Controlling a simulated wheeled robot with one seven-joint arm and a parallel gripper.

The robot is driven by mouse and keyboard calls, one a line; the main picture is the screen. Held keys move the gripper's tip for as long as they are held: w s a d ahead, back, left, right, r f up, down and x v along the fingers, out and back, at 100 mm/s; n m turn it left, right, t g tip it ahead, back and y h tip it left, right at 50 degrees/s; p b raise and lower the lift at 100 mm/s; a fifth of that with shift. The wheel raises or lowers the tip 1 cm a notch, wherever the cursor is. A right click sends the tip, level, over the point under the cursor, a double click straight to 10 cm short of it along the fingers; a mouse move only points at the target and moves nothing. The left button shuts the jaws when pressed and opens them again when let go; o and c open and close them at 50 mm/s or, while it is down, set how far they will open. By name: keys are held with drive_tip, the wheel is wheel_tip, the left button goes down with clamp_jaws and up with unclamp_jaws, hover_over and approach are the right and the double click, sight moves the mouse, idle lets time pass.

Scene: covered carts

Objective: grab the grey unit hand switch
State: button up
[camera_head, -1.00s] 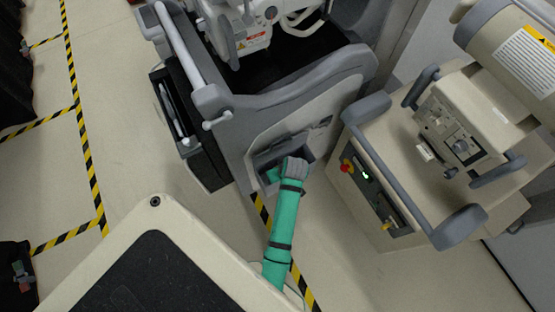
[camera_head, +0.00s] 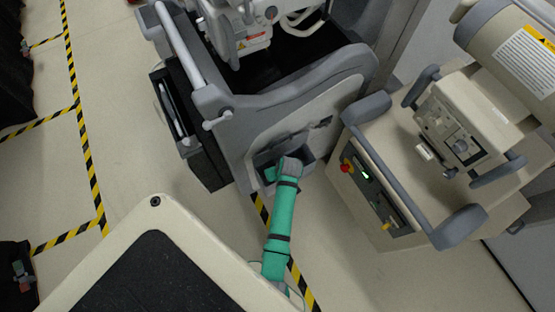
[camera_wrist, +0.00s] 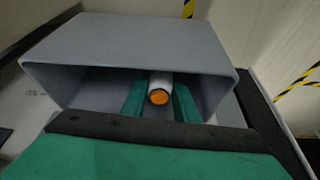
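In the wrist view, the hand switch (camera_wrist: 160,86) is a pale cylinder with an orange end facing the camera. It is inside a grey open-fronted holder (camera_wrist: 125,40). The two green fingers of my gripper (camera_wrist: 160,80) reach into the holder, one on each side of the switch. Whether both fingers press on it is not clear. In the head view, my green arm reaches up to the holder (camera_head: 268,158) on the side of the grey cart (camera_head: 235,115). The switch and fingertips are hidden there.
A beige unit (camera_head: 375,235) with a red button and grey handles stands close to the right of my arm. A dark bin (camera_head: 205,160) is on the grey cart's left side. Open floor (camera_head: 120,150) with yellow-black tape lies to the left.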

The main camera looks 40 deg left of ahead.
drive_tip(key=shift+c, duration=1.4)
drive_tip(key=shift+r, duration=0.15)
drive_tip(key=shift+c, duration=0.2)
